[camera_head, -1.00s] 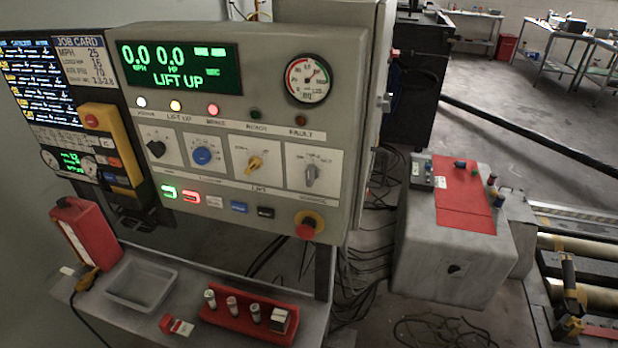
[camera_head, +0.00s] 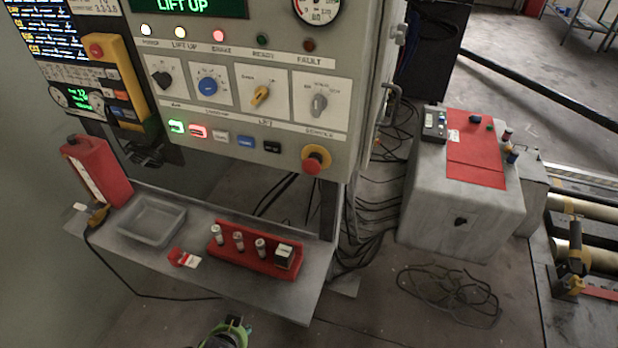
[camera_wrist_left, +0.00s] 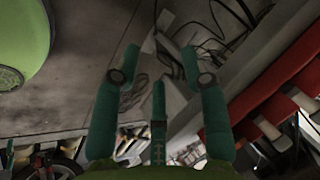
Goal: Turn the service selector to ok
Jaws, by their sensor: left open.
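The service selector (camera_head: 319,103) is a grey knob on a white plate, rightmost in the row of knobs on the grey control console. Its pointer looks roughly upright. The small position words around it are too blurred to read. My left gripper shows in the left wrist view (camera_wrist_left: 160,62) with its teal fingers spread apart and nothing between them. In the head view only a green and black part of my arm shows at the bottom edge, below the shelf and well away from the selector. My right gripper is not in view.
An orange knob (camera_head: 260,97), a blue knob (camera_head: 208,86) and a red emergency button (camera_head: 315,159) are near the selector. Below, a shelf holds a grey tray (camera_head: 152,219) and a red rack (camera_head: 250,258). A grey box (camera_head: 460,200) stands right; cables hang between.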

